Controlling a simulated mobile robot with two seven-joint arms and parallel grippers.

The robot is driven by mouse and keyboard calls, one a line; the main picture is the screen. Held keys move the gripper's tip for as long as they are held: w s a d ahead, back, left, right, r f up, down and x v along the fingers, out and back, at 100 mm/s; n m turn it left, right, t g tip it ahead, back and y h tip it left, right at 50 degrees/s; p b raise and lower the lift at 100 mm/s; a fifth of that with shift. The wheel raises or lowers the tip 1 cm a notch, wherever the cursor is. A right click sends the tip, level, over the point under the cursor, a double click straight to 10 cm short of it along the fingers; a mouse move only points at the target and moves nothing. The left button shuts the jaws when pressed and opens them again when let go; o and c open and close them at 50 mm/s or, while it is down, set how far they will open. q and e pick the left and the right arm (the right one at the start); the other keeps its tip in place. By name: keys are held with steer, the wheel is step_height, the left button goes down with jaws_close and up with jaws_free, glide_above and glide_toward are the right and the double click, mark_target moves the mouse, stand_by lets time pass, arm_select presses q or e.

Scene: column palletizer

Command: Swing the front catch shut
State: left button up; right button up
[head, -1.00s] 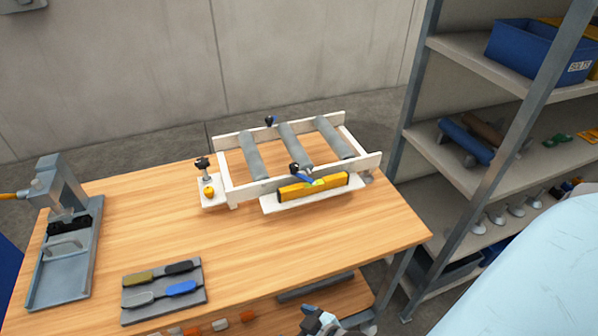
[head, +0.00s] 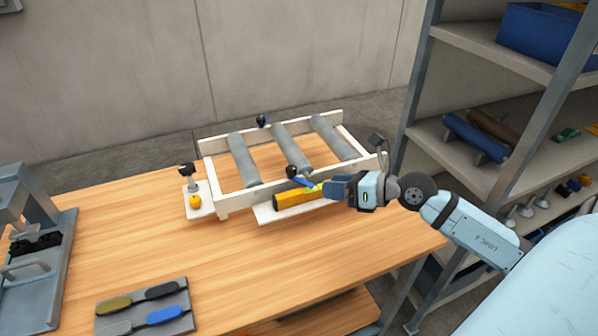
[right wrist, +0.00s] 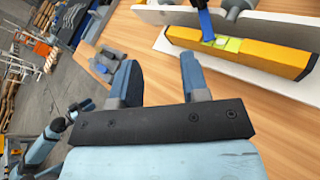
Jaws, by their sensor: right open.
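The roller frame (head: 232,203) is a white frame with several grey rollers on the wooden table. The front catch, a blue lever (head: 304,183) with a black knob (head: 292,171), is at its front rail. The lever reaches down over the yellow spirit level (head: 290,199), and in the right wrist view the blue lever (right wrist: 206,22) ends by the green vial. My right gripper (head: 332,189) is in front of the level's right end and hides it. In the right wrist view its fingers (right wrist: 161,76) are apart and empty, short of the lever.
A second black-knobbed catch (head: 262,120) is on the back rail. A post with a black knob (head: 187,170) stands on a white plate at the left. A grey tool mat (head: 145,308) and a grey press stand lie left. A shelf rack (head: 423,110) stands close on the right.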

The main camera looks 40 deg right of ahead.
mark_target(295, 169)
steer(key=w+d+r+n+h, duration=0.1)
steer(key=w+d+n+h, duration=0.1)
steer(key=d+n, duration=0.15)
steer(key=shift+m, duration=0.35)
steer(key=p+x, duration=0.1)
steer(key=x, duration=1.2)
steer(key=shift+d+f, duration=0.1)
arm_select(q)
steer(key=shift+w+d+r, duration=0.1)
steer(key=shift+w+r, duration=0.3)
